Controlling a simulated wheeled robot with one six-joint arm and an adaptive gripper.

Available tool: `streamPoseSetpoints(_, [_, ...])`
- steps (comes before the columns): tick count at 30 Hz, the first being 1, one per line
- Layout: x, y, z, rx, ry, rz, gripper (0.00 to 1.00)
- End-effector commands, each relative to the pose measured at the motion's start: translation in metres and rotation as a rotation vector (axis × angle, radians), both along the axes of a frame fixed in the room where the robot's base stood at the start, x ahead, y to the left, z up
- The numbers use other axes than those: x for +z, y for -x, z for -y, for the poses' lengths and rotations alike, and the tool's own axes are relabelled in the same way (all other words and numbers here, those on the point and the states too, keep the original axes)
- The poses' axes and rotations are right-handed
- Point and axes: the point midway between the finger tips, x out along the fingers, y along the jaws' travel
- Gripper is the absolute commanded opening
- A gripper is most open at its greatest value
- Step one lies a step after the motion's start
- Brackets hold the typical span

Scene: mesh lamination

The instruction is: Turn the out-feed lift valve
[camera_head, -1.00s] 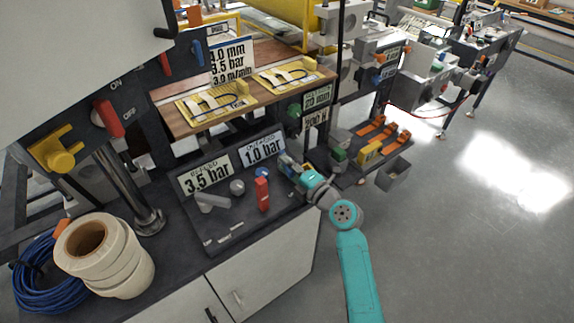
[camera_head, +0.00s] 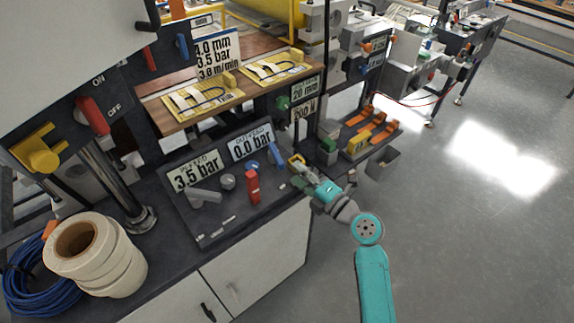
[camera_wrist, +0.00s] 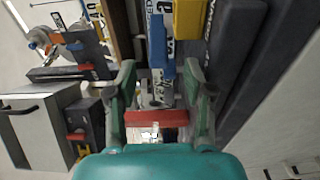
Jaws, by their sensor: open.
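The out-feed gauge plate (camera_head: 250,143) reads 0.0 bar on the dark valve panel (camera_head: 222,232). A blue lever (camera_head: 277,155) stands just below and right of it, angled. It also shows as a blue bar in the wrist view (camera_wrist: 157,45), just beyond the fingertips. My gripper (camera_head: 298,172) is at the panel's right edge, close to the blue lever; I cannot tell whether they touch. In the wrist view my gripper (camera_wrist: 160,78) has its two fingers apart. A red bar (camera_wrist: 157,118) shows between the fingers, nearer my palm.
The in-feed plate (camera_head: 194,175) reads 3.5 bar. A grey lever (camera_head: 204,195), a grey knob (camera_head: 228,182) and a red lever (camera_head: 252,187) stand on the panel. White rolls (camera_head: 95,255) lie at left. Open floor lies to the right.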

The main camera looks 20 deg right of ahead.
Motion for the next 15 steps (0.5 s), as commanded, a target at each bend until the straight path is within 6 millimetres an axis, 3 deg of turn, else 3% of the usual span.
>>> streamPoseSetpoints(6, [-0.001, 0.023, 0.010, -0.001, 0.000, -0.001, 0.52])
streamPoseSetpoints(15, [0.000, 0.028, 0.011, 0.001, 0.000, 0.000, 0.52])
